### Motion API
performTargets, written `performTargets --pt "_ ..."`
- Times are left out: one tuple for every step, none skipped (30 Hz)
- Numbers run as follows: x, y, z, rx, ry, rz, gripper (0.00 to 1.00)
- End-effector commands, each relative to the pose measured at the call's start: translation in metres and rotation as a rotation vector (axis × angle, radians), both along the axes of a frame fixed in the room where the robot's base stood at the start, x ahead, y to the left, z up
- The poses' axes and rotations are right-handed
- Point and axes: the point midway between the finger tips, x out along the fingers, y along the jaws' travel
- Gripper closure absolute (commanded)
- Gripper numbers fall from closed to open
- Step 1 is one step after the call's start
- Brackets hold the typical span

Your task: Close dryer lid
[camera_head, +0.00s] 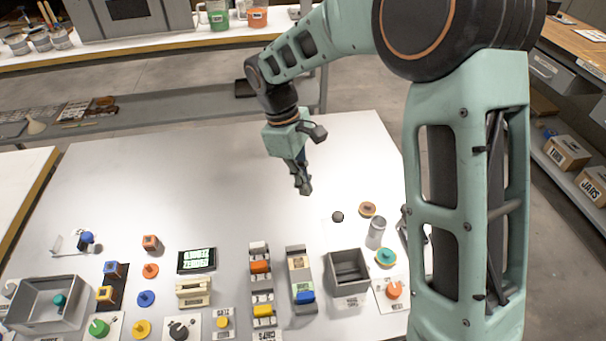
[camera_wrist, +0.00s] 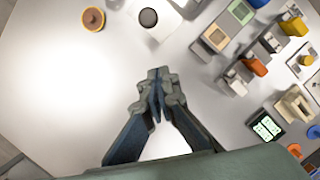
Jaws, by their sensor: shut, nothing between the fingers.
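My gripper (camera_head: 303,188) hangs over the bare middle of the white table, its fingers together and empty. In the wrist view its fingertips (camera_wrist: 157,82) also meet over bare table. I cannot tell which object is the dryer, and no lid is clearly recognisable. A beige box-like device (camera_head: 193,293) stands near the front, left of centre. A grey open-topped box (camera_head: 347,286) stands at the front right. My gripper is apart from both.
A black display with green text (camera_head: 197,260) lies behind the beige device. Two narrow racks with coloured blocks, an orange-block rack (camera_head: 261,267) and a grey rack (camera_head: 300,277), stand left of the grey box. A pale cylinder (camera_head: 376,233) stands right. The table's back half is clear.

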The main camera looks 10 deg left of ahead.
Motion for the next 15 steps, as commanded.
performTargets --pt "-0.002 -0.004 -0.012 -0.003 0.004 0.0 1.0" --pt "-0.002 -0.005 -0.019 -0.003 0.004 0.0 1.0" --pt "-0.003 -0.007 -0.027 -0.003 0.005 -0.001 1.0" --pt "-0.003 -0.008 -0.033 -0.001 0.003 -0.001 1.0" --pt "-0.004 -0.01 -0.039 -0.002 0.004 -0.001 1.0" --pt "-0.004 -0.011 -0.047 -0.002 0.004 0.0 1.0" --pt "-0.005 -0.013 -0.052 -0.002 0.004 0.0 1.0" --pt "-0.005 -0.02 -0.047 -0.001 -0.002 -0.003 1.0" --pt "-0.008 -0.026 -0.046 0.0 -0.001 -0.005 1.0" --pt "-0.009 -0.03 -0.046 -0.001 -0.002 -0.005 1.0" --pt "-0.011 -0.033 -0.046 0.0 -0.001 -0.004 1.0" --pt "-0.012 -0.038 -0.046 0.0 -0.002 -0.005 1.0" --pt "-0.012 -0.041 -0.047 0.001 -0.001 -0.004 1.0" --pt "-0.014 -0.043 -0.047 0.001 -0.001 -0.003 1.0" --pt "-0.014 -0.045 -0.047 0.0 0.0 -0.002 1.0"
